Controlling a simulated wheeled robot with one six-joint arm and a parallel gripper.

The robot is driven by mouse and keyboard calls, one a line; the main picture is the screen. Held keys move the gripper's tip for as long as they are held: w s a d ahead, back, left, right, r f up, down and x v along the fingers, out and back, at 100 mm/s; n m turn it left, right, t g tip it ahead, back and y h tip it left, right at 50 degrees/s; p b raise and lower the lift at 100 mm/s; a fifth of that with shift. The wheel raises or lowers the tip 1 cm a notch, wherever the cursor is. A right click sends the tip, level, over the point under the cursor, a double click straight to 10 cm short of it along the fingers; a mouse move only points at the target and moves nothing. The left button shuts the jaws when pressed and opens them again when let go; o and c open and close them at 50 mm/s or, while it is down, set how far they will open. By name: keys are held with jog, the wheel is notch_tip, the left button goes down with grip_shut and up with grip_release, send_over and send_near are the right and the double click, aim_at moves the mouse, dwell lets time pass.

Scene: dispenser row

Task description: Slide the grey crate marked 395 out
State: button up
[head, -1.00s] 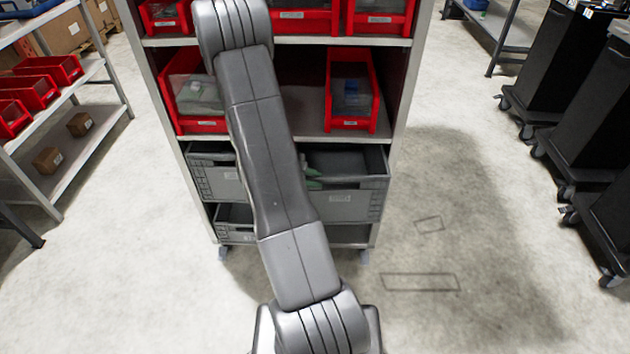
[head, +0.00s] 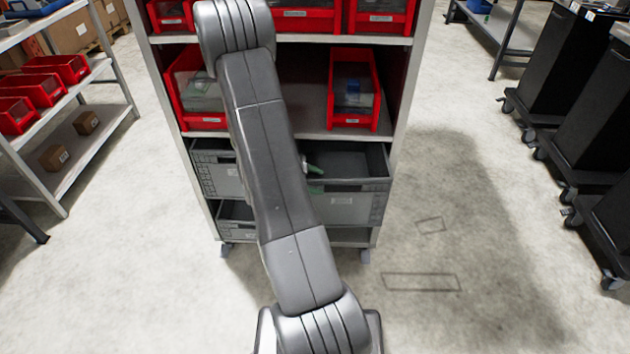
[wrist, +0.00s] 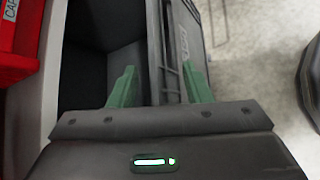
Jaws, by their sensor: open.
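A grey crate (head: 350,205) is on the right of the shelf unit's crate level. It sits further forward than the grey crate to its left (head: 222,178), and its open top shows. Its label is too small to read in the head view. In the wrist view my gripper (wrist: 159,85) has two green fingers spread apart. The left finger is over the crate's dark inside and the right finger is beside its front wall (wrist: 186,50), with the rim between them. Whether they touch it I cannot tell. In the head view my arm hides most of the gripper.
Red bins (head: 352,90) stand on the shelf above, and another grey crate (head: 236,222) is below left. Black wheeled carts (head: 560,70) are at right and a rack (head: 70,130) at left. The floor before the unit's right side is clear.

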jog(key=p+v, duration=0.1)
jog(key=v, duration=1.2)
jog(key=shift+s+a+r+p, duration=0.25)
jog(key=shift+p, duration=0.15)
jog(key=b+x, duration=0.1)
jog(key=x, duration=1.2)
jog(key=shift+w+d+f+b, duration=0.25)
jog(key=shift+b, duration=0.15)
